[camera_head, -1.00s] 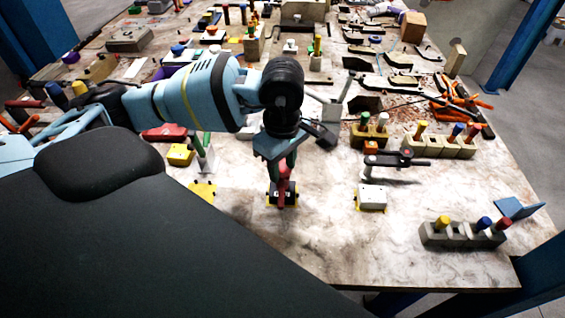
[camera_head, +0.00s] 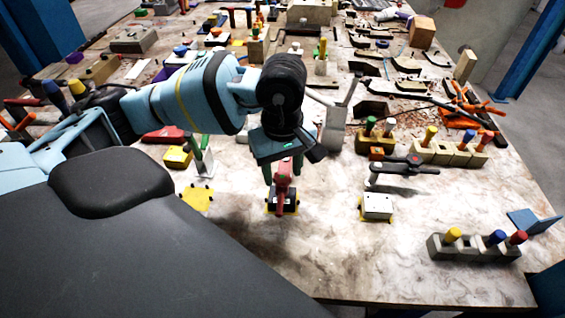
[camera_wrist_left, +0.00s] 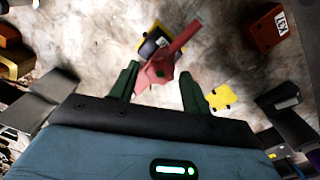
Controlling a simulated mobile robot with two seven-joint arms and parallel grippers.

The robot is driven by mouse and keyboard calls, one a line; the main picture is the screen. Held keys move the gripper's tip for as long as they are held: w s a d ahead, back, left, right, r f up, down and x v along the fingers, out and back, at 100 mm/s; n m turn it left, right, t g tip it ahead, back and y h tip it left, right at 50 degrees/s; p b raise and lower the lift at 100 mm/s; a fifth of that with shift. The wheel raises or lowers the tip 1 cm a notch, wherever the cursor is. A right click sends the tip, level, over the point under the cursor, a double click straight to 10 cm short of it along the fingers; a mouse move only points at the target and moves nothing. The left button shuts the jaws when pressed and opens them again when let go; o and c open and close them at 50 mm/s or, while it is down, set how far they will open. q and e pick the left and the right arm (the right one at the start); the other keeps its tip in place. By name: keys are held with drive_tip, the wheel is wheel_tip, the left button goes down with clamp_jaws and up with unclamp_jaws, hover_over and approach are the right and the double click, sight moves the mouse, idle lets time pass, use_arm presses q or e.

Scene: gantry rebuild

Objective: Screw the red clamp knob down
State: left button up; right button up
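The red clamp knob (camera_head: 283,178) stands over a small dark block on a yellow patch (camera_head: 270,209), near the front middle of the table. In the left wrist view the knob (camera_wrist_left: 160,72) is a red shape with a long arm reaching up and right over the block (camera_wrist_left: 152,44). My left gripper (camera_head: 284,165) points down at the knob. Its two green fingers stand apart on either side of the knob, also in the left wrist view (camera_wrist_left: 160,72). Whether a finger touches the knob is unclear. My right gripper is not in view.
A white block (camera_head: 377,207) sits to the right, with a black-handled clamp (camera_head: 405,165) behind it. A grey holder with coloured pegs (camera_head: 475,248) stands at the front right. An empty yellow patch (camera_head: 196,199) lies left. Crowded fixtures fill the back; the front strip is bare.

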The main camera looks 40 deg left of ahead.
sight(283, 177)
use_arm(q)
drive_tip(key=shift+r, duration=0.1)
wheel_tip(283, 177, up, 8)
drive_tip(key=shift+f, duration=0.15)
idle(0.5)
drive_tip(key=shift+d+f, duration=0.1)
idle(0.4)
